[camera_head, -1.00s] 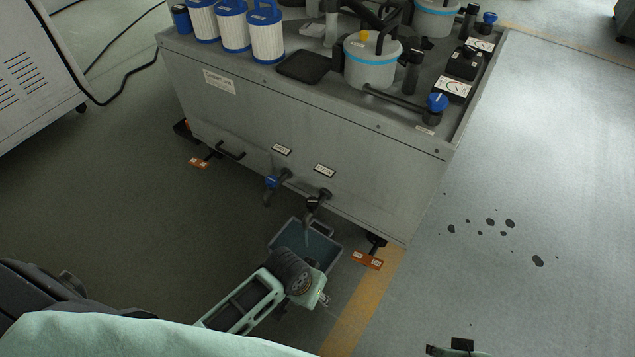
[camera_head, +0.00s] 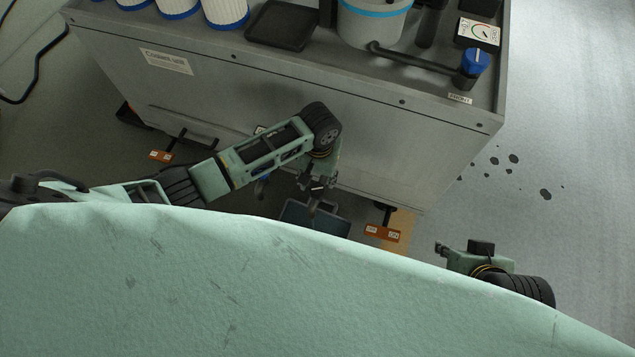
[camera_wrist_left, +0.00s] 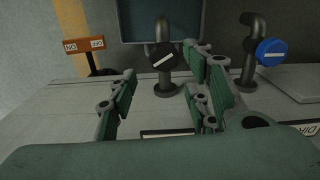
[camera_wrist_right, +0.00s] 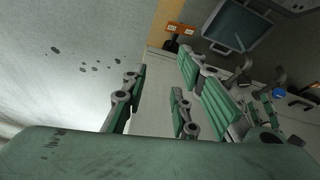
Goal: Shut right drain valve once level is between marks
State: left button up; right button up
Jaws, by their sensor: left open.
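The right drain valve has a black knob with a white bar (camera_wrist_left: 164,60) on a bent grey pipe, on the tank's front. My left gripper (camera_wrist_left: 163,78) is open, with its fingers on either side of this valve and apart from the knob. In the head view my left gripper (camera_head: 318,184) hides most of the valve. The other valve has a blue knob (camera_wrist_left: 271,52), just outside the right-hand finger. A dark bin (camera_head: 340,228) stands below; a thin pale streak shows over it in the right wrist view. My right gripper (camera_wrist_right: 160,75) is open and empty, away from the valves.
The grey tank (camera_head: 230,85) carries a dial gauge (camera_head: 479,33), its reading too small to tell, and a blue-knobbed tap (camera_head: 475,62). Orange foot tags (camera_head: 382,233) stick out low.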

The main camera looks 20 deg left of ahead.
aim_at(318, 189)
pick_arm(q)
notch_tip(318, 189, down, 4)
jog(key=shift+r+b, duration=0.2)
jog(key=shift+b, duration=0.5)
notch_tip(318, 189, down, 3)
jog(key=shift+r+b, duration=0.1)
jog(key=shift+b, duration=0.55)
jog(key=shift+f, duration=0.2)
pick_arm(e)
jog(key=w+a+r+t+y, duration=0.1)
jog(key=w+a+r+t, duration=0.1)
jog(key=w+r+t, duration=0.2)
jog(key=w+a+r+t+y, duration=0.1)
jog(key=w+r+t, duration=0.3)
jog(key=w, duration=0.5)
jog(key=shift+a+r, duration=0.3)
jog(key=shift+a, duration=0.55)
pick_arm(q)
jog(key=shift+c, duration=0.6)
